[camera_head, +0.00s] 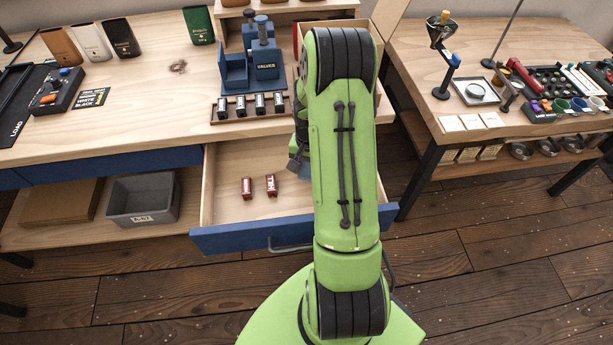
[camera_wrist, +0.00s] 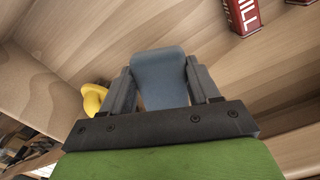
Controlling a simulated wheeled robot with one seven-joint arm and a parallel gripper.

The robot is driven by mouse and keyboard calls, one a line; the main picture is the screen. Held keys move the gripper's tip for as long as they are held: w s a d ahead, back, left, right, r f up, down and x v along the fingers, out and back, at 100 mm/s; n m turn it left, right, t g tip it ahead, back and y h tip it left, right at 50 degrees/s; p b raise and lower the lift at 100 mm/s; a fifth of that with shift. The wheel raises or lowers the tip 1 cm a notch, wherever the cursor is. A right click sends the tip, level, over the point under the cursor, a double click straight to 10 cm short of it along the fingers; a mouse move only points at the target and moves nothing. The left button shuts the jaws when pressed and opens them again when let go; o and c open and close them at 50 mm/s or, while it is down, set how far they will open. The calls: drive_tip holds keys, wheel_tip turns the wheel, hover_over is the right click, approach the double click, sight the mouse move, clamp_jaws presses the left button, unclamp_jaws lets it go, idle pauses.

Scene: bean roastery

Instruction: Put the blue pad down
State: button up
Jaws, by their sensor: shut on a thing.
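The blue pad (camera_wrist: 158,75) is flat, with a rounded edge, and sits between the two dark fingers of my gripper (camera_wrist: 160,85). My gripper is shut on it. In the head view, my gripper (camera_head: 298,150) is partly hidden behind my green arm, and a bit of the blue pad (camera_head: 301,169) shows under it. Both are over the inside of the open drawer (camera_head: 224,210). I cannot tell whether the pad touches the drawer floor.
Two red blocks (camera_head: 247,187) (camera_head: 271,185) lie left in the drawer; one red block (camera_wrist: 242,15) is at the wrist view's top right. A yellow thing (camera_wrist: 93,98) is left of my gripper there. A valve rack (camera_head: 250,112) stands above the drawer.

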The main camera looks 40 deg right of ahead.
wheel_tip(320, 180, down, 4)
drive_tip(key=shift+f+b, duration=0.1)
drive_tip(key=shift+b, duration=0.35)
drive_tip(key=shift+f, duration=0.15)
drive_tip(key=o, duration=0.9)
drive_tip(key=shift+o, duration=0.2)
